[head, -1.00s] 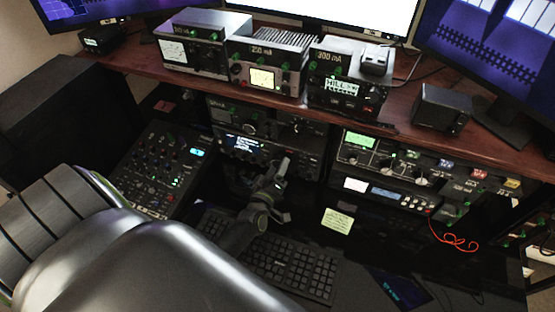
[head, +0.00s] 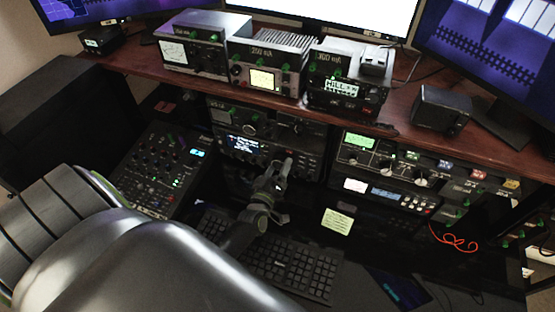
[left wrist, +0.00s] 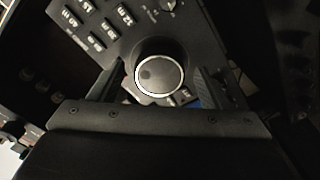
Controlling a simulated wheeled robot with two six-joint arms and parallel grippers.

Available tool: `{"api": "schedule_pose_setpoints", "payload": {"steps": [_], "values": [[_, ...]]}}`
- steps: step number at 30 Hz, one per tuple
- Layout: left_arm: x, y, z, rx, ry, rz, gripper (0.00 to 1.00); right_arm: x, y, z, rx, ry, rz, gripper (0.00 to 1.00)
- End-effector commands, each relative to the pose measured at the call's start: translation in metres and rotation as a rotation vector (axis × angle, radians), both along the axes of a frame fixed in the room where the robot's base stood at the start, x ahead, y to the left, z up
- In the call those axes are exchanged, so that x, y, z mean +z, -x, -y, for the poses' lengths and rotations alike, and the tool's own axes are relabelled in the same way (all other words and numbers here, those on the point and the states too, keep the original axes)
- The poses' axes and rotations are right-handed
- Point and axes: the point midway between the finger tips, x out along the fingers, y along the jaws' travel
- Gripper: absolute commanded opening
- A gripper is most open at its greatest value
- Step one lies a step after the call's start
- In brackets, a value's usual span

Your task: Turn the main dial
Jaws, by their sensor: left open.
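The main dial (left wrist: 160,75) is a round dark knob with a light rim and a finger dimple, on the front of a black radio. In the left wrist view it sits between the two fingers of my left gripper (left wrist: 157,82), which is open with one finger on each side. I cannot tell whether either finger touches it. In the head view my left gripper (head: 277,173) is in front of the black radio (head: 240,147) under the shelf and hides the dial. My right gripper is not in view.
A wooden shelf (head: 200,81) with several metal instruments runs above the radio. A mixer panel (head: 158,165) stands to the left and another radio (head: 385,190) to the right. A keyboard (head: 285,266) lies below my left gripper.

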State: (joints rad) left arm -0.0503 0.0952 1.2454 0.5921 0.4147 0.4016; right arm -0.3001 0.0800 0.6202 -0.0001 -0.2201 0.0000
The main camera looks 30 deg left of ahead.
Motion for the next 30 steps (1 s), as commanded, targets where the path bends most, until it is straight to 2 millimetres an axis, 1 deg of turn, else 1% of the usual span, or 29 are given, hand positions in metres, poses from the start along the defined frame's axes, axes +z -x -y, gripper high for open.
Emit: {"api": "schedule_pose_setpoints", "payload": {"steps": [5, 8, 11, 16, 24, 30], "values": [[0.000, 0.003, 0.001, 0.000, 0.000, 0.001, 0.70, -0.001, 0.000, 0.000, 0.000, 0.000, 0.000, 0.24], [-0.001, 0.012, 0.003, 0.001, 0.001, -0.001, 0.70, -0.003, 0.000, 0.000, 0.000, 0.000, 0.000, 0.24], [-0.002, 0.028, 0.007, 0.001, 0.001, -0.001, 0.70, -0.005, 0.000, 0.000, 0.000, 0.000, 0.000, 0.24], [-0.002, 0.061, 0.014, 0.002, 0.001, -0.001, 0.70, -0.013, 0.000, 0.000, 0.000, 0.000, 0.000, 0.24], [-0.003, 0.113, 0.027, 0.002, 0.001, -0.001, 0.70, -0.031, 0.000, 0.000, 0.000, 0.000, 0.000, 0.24], [-0.003, 0.146, 0.035, 0.002, 0.001, -0.002, 0.70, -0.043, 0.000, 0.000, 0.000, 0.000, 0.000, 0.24]]}}
